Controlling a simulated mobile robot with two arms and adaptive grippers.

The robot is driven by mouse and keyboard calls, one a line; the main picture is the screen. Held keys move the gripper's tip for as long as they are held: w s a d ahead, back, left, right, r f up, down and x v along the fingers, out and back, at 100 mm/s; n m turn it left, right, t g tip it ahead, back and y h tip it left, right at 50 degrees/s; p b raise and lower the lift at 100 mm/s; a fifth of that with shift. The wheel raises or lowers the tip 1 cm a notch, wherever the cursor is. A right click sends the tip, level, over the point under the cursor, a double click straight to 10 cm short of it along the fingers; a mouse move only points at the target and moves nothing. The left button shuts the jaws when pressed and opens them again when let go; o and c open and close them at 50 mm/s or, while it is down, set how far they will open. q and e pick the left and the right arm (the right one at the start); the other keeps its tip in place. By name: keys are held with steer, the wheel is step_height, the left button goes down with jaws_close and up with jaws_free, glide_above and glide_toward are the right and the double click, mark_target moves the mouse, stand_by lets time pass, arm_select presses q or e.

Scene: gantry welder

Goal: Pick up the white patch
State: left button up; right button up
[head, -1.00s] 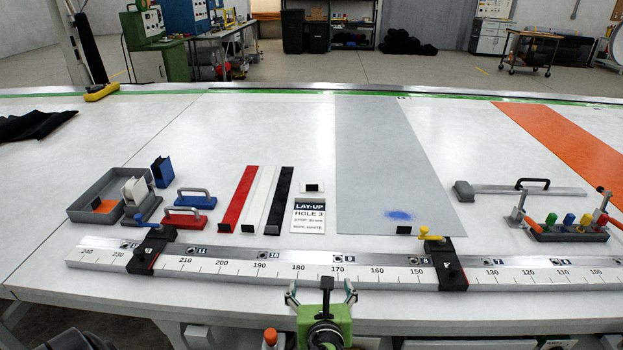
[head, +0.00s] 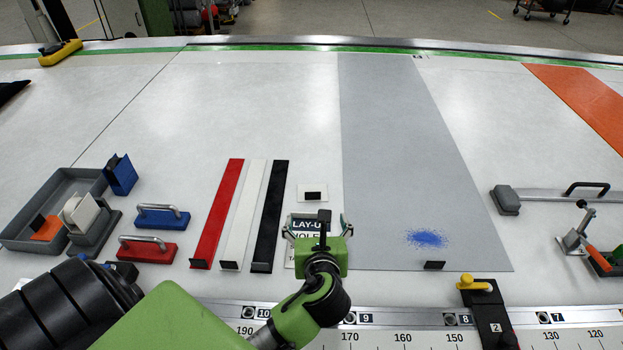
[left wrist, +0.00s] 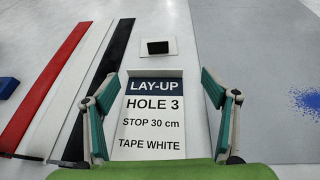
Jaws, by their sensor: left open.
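A small white patch (head: 312,193) with a black rectangle on it lies flat on the table, just beyond the lay-up card. It also shows in the left wrist view (left wrist: 157,48), ahead of the fingers. My left gripper (head: 317,227) is open and empty over the lay-up card (head: 304,226), nearer to me than the patch. In the left wrist view its two fingers (left wrist: 159,86) stand on either side of the card, which reads HOLE 3, STOP 30 cm, TAPE WHITE. My right gripper is not in view.
Red (head: 217,212), white (head: 244,212) and black (head: 271,213) strips lie left of the card. A grey sheet (head: 400,150) with a blue smudge lies to the right. A ruler rail (head: 400,322) runs along the front. The table beyond the patch is clear.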

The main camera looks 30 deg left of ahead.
arm_select(q)
glide_toward(313, 196)
steer(key=shift+w+a+f, duration=0.25)
steer(key=shift+w+f, duration=0.4)
steer(key=p+x, duration=0.1)
steer(key=x, duration=0.2)
steer(key=shift+w+a, duration=0.15)
steer(key=x, duration=0.3)
steer(key=shift+w+a+r+p, duration=0.1)
steer(key=shift+w+a+p, duration=0.05)
steer(key=shift+a+p, duration=0.2)
steer(key=shift+w+a, duration=0.1)
steer(key=shift+w, duration=0.2)
steer(key=shift+w+a+f, duration=0.1)
steer(key=shift+f, duration=0.2)
steer(key=c, duration=0.8)
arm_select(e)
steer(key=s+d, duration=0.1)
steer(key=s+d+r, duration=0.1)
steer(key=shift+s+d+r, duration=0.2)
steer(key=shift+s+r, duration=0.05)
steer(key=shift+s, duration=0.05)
